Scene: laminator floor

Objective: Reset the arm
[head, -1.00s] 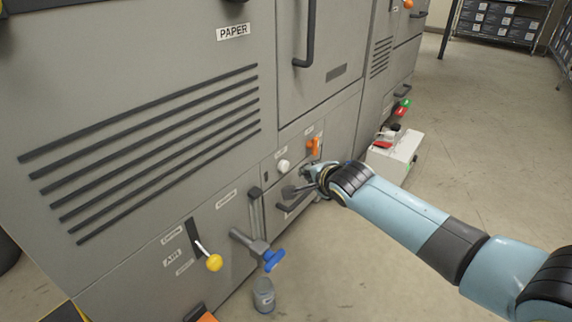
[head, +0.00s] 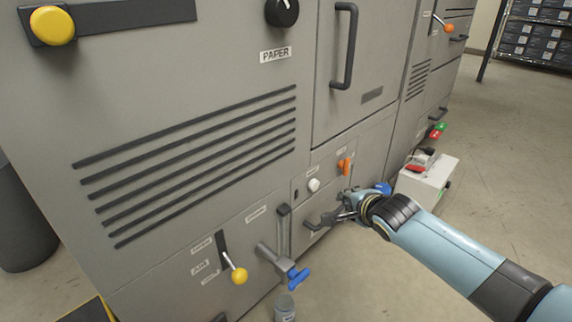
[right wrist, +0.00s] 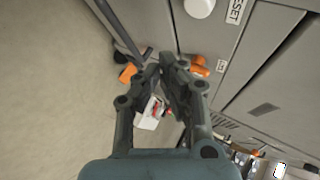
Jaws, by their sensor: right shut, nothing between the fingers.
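My right arm, pale blue and dark grey, comes in from the lower right in the head view. Its gripper (head: 338,217) is in front of the low panel of the grey machine, close to a dark handle (head: 316,225). I cannot tell whether it touches that handle. In the right wrist view the two dark fingers (right wrist: 164,72) come together at their tips with nothing held between them. A white round knob (right wrist: 199,7) and a RESET label (right wrist: 236,10) show at the top there. My left gripper is not in view.
The grey machine (head: 200,75) fills the left and middle. An orange lever (head: 345,166), a yellow-knobbed lever (head: 239,275) and a blue-handled valve (head: 298,276) stick out low down. A white box (head: 428,180) stands beyond my wrist. The floor (head: 510,190) at the right is clear.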

